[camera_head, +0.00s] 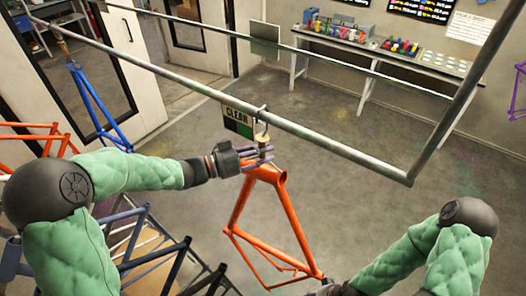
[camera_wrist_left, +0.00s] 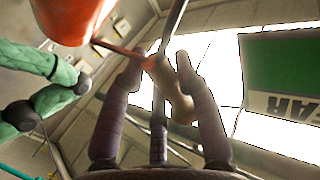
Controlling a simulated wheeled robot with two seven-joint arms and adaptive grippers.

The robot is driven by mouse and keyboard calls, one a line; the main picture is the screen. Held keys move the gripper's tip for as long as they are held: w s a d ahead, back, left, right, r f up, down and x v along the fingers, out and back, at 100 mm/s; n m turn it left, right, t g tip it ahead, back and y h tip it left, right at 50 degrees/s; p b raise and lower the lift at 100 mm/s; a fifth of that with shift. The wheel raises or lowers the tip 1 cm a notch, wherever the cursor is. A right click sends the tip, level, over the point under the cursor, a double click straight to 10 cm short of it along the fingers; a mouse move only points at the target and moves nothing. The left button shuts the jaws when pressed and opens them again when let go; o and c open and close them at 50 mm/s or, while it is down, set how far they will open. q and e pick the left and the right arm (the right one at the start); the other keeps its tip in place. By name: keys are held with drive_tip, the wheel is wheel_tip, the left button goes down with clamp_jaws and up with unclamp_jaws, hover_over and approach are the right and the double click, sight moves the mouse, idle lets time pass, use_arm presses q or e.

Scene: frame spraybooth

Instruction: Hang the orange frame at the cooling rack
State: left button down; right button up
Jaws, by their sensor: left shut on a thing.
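The orange frame (camera_head: 285,215) hangs below my left gripper (camera_head: 262,156) in the head view, its long tubes reaching down to the right. My left gripper is shut on the tan hanger piece (camera_wrist_left: 172,90) at the frame's top, which shows between the fingers in the left wrist view. A metal hook (camera_head: 262,115) rises from this piece to the grey overhead rail (camera_head: 330,147) and appears to loop over it; whether it bears weight is unclear. My right gripper (camera_head: 335,289) is at the bottom edge near the frame's lower end, mostly cut off. No label identifies the cooling rack.
A blue frame (camera_head: 90,95) hangs further left. Several dark frames (camera_head: 155,250) crowd the lower left. A workbench (camera_head: 385,55) stands at the back; the floor right of the rail is clear.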

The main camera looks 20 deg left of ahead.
use_arm(q)
drive_tip(key=shift+r, duration=0.25)
drive_tip(key=c, duration=0.8)
unclamp_jaws()
drive_tip(key=shift+c, duration=0.2)
drive_tip(key=shift+s+f, duration=0.15)
drive_tip(key=shift+f, duration=0.2)
drive_tip(key=shift+s+a, duration=0.1)
drive_tip(key=shift+a, duration=0.15)
drive_tip(key=v, duration=1.1)
drive_tip(key=shift+r, duration=0.25)
drive_tip(key=shift+s+a, duration=0.1)
drive_tip(key=shift+a, duration=0.1)
